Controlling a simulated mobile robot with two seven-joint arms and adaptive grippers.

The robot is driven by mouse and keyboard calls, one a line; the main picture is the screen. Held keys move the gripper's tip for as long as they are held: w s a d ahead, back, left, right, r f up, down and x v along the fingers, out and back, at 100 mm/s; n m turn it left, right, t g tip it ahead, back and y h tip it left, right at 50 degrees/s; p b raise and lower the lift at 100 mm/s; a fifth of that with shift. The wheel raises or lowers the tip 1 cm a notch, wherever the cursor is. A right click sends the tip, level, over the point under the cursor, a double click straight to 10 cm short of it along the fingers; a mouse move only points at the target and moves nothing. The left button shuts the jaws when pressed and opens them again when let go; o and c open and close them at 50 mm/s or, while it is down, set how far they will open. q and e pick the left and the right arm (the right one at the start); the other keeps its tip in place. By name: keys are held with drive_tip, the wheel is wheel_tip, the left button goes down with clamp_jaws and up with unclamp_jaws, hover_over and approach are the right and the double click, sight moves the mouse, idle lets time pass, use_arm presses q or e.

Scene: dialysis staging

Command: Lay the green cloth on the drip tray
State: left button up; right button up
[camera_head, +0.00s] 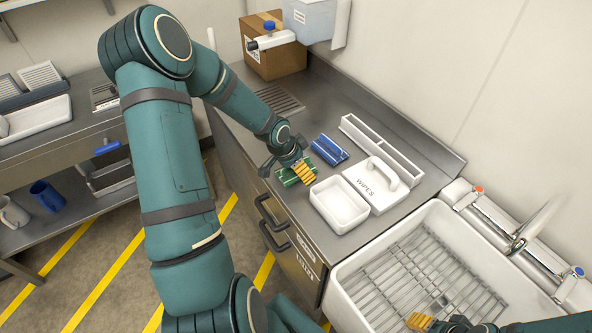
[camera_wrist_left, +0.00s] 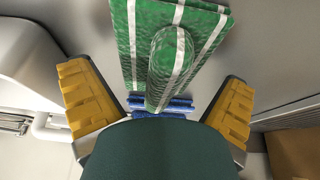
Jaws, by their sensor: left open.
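The green cloth (camera_head: 287,178) with white stripes lies folded on the steel counter near its front edge. It also shows in the left wrist view (camera_wrist_left: 132,42), with a raised fold in its middle. My left gripper (camera_head: 294,171) is open over the cloth, its yellow fingers spread apart; it partly hides the cloth. In the left wrist view the fingers (camera_wrist_left: 158,100) stand either side of the cloth's near end, with no visible grip. The drip tray (camera_head: 280,101) appears to be the slotted grey plate farther back on the counter. My right gripper (camera_head: 424,322) shows only partly at the bottom edge, over the sink.
A blue cloth (camera_head: 328,150) lies just right of the green one. A white tub (camera_head: 340,204), a wipes box (camera_head: 376,185) and a divided white tray (camera_head: 382,148) stand nearby. A cardboard box (camera_head: 274,60) and dispenser stand behind the drip tray. The sink (camera_head: 345,285) is at front right.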

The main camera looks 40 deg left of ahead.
use_arm(q)
drive_tip(key=shift+f, duration=0.25)
idle(0.3)
drive_tip(key=c, duration=1.2)
